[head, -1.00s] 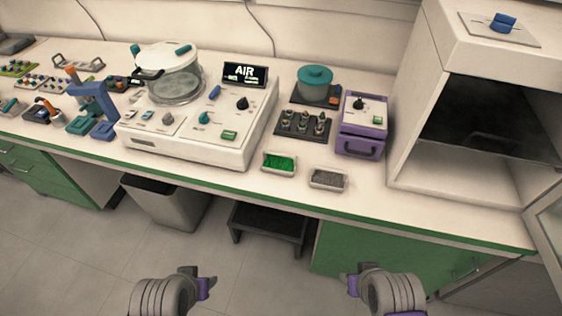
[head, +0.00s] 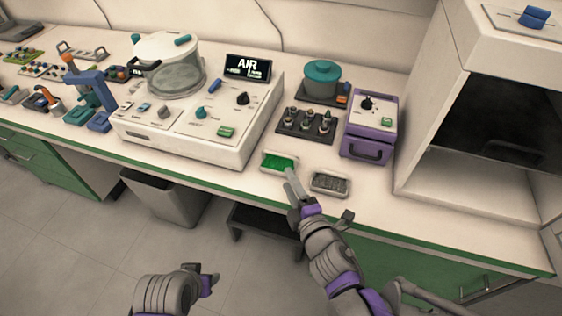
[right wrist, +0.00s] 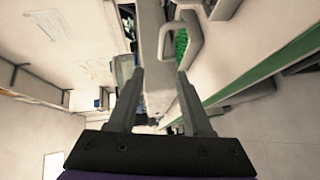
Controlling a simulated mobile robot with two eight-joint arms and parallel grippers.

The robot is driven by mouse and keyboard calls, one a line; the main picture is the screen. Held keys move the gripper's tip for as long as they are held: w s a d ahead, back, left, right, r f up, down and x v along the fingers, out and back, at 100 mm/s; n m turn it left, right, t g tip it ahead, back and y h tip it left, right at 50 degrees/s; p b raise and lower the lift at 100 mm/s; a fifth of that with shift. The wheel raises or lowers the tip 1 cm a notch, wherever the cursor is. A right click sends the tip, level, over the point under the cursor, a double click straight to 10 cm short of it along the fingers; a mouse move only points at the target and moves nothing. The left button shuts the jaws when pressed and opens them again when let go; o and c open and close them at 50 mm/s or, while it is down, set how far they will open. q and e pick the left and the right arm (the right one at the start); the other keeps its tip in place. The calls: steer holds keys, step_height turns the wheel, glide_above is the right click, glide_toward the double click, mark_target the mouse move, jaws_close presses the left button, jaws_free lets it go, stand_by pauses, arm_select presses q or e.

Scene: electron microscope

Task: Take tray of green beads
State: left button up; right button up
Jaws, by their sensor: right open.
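The small white tray of green beads (head: 279,164) sits on the bench near its front edge. My right gripper (head: 318,193) is open and empty at the bench's front edge, with one finger's tip close to the tray's near side; I cannot tell whether it touches. In the right wrist view the tray (right wrist: 182,44) shows just beyond the open fingers (right wrist: 160,75), nearer the right one, and nothing is between the fingertips. My left gripper (head: 208,279) is low in front of the bench, over the floor; its jaws are hard to make out.
A similar tray of grey material (head: 329,183) stands just right of the green one. Behind are a rack of small stubs (head: 306,123), a purple box (head: 369,125) and a large white machine (head: 190,130). A bin (head: 165,198) and a step stool (head: 262,225) are under the bench.

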mark_target(278, 169)
steer(key=x, duration=0.4)
steer(key=shift+w+a, duration=0.2)
steer(key=shift+w, duration=0.1)
steer(key=x, duration=0.3)
steer(key=b+x, duration=0.1)
steer(key=shift+w+d+f, duration=0.15)
steer(key=shift+w+f, duration=0.2)
steer(key=shift+w, duration=0.5)
jaws_close()
stand_by(0.4)
